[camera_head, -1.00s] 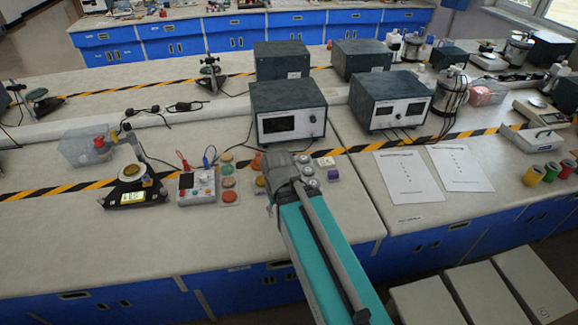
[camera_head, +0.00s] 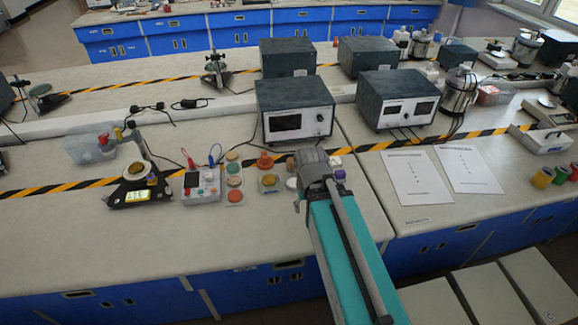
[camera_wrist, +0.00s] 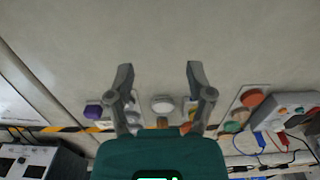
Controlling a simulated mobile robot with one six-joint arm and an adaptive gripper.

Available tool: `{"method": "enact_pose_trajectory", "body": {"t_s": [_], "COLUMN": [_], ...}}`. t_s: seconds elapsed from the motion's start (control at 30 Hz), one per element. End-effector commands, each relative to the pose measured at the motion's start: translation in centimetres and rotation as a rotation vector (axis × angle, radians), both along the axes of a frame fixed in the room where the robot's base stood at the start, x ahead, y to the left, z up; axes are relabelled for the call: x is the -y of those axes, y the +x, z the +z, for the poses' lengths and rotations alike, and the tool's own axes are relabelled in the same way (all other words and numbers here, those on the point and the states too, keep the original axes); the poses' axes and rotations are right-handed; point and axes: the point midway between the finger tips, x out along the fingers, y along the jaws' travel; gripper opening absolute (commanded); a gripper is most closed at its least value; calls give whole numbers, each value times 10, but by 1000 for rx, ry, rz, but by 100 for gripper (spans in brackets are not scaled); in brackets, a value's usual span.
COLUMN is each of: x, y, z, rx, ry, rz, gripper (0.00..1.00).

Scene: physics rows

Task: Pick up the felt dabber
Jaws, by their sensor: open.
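Several small round pieces stand on the bench beside my gripper (camera_head: 316,160). I cannot tell for certain which one is the felt dabber. A pale round-topped piece (camera_wrist: 163,104) shows between and beyond my fingers in the wrist view; it is apart from both. My gripper also shows there (camera_wrist: 159,70), open and empty. A purple piece (camera_wrist: 93,112) lies outside the fingers, at the left in the wrist view. My arm hides part of this group.
A holder with several coloured discs (camera_head: 234,182) and a grey control box (camera_head: 202,187) stand to the left. A dark instrument (camera_head: 295,110) stands behind. The bench front at left is clear.

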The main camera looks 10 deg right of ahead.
Motion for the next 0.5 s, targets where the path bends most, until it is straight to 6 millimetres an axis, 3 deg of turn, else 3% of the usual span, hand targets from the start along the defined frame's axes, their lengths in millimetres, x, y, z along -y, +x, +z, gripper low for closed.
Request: {"method": "enact_pose_trajectory", "body": {"t_s": [0.27,0.5], "x": [9,8], "y": [34,105], "z": [4,13], "rx": [0,0], "ry": [0,0], "rz": [-131,-422], "gripper": [88,88]}}
